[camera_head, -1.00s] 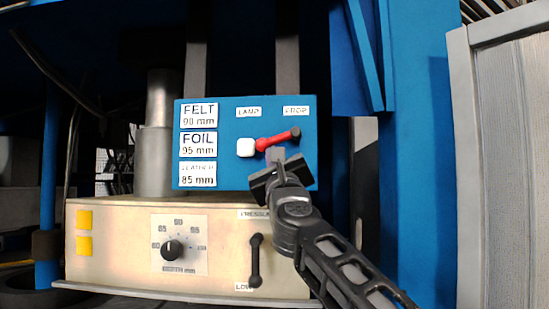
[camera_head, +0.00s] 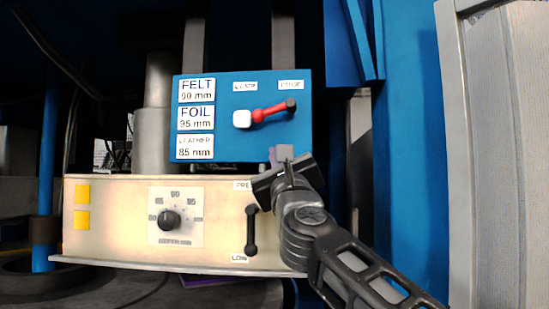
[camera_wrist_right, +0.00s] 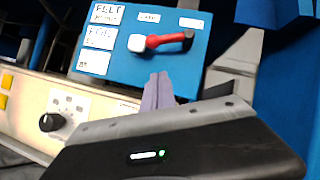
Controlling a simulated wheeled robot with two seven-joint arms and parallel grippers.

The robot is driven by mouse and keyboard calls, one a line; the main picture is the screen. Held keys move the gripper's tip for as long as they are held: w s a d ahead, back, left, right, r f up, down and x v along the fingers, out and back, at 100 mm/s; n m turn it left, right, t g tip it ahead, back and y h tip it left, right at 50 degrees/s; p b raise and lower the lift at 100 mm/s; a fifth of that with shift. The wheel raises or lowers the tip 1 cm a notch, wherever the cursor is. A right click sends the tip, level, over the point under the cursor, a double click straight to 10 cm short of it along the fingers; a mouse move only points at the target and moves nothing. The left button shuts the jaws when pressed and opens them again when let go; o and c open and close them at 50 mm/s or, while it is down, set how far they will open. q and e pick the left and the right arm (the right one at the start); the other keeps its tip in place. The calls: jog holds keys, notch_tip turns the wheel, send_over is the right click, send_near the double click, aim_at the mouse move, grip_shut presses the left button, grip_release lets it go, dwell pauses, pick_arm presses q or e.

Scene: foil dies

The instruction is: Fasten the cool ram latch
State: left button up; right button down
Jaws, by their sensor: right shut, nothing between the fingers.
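A red lever (camera_head: 270,113) with a black end knob is on a blue panel (camera_head: 235,143); it points right and slightly up from beside a white block (camera_head: 242,119). It also shows in the right wrist view (camera_wrist_right: 165,41). I cannot tell from the labels whether this is the ram latch. My right gripper (camera_head: 282,154) is just below the lever, in front of the panel's lower right edge. Its fingers, also in the right wrist view (camera_wrist_right: 158,92), are shut and empty, apart from the lever in the picture. My left gripper is not in view.
Below the panel, a cream box (camera_head: 115,220) carries a dial (camera_head: 169,220) and a black vertical lever (camera_head: 251,230) near a LOW label. A blue post (camera_head: 405,150) and a grey cabinet (camera_head: 500,160) stand at right. A grey cylinder (camera_head: 153,140) stands behind.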

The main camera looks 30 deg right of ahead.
jog(key=shift+b+v, duration=0.3)
jog(key=shift+v, duration=1.25)
